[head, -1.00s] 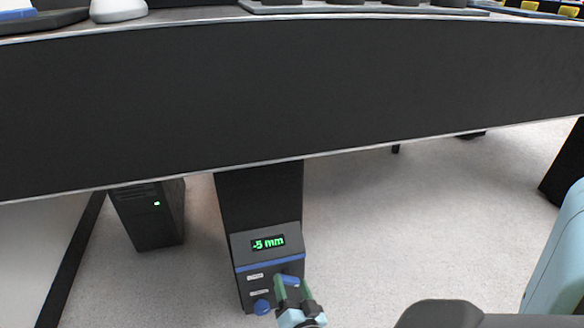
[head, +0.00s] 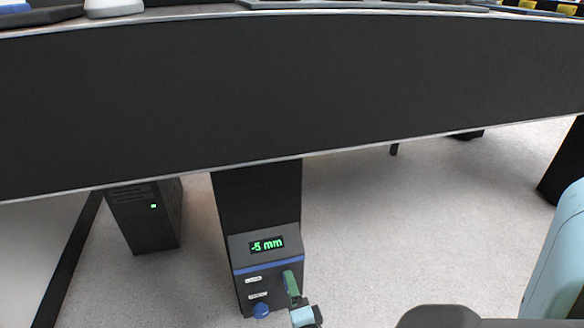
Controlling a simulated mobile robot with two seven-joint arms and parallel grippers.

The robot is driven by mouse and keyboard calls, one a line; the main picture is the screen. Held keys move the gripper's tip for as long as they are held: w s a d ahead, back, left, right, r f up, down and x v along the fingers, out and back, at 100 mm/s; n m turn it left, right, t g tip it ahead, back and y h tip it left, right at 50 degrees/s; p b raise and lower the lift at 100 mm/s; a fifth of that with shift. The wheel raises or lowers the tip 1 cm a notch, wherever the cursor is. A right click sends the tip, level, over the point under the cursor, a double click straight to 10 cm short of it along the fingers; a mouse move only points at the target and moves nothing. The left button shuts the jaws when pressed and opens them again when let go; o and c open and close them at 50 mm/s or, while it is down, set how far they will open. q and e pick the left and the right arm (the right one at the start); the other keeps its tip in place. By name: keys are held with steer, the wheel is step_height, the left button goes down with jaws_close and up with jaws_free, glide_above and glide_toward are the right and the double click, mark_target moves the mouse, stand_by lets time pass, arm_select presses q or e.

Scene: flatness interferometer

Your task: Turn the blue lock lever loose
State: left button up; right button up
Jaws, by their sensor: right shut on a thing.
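The control box (head: 240,282) on the dark table leg has a green readout (head: 267,245) showing -5 mm, a blue stripe and two white labels. The blue lock lever (head: 285,277) is on the right side of its front, mostly hidden behind my fingers. My right gripper (head: 291,284) is shut on the lever, its green fingers seen almost edge-on. A round blue knob (head: 261,310) sits lower left of the lever, apart from the gripper. My left gripper is out of view.
The dark table front panel (head: 290,90) spans the view above the box. A black computer tower (head: 148,218) with a green light stands on the floor to the left. The floor (head: 400,220) right of the leg is clear.

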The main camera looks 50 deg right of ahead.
steer(key=shift+m, duration=0.4)
steer(key=o, duration=1)
steer(key=shift+p+v, duration=1.05)
steer(key=shift+v, duration=2.85)
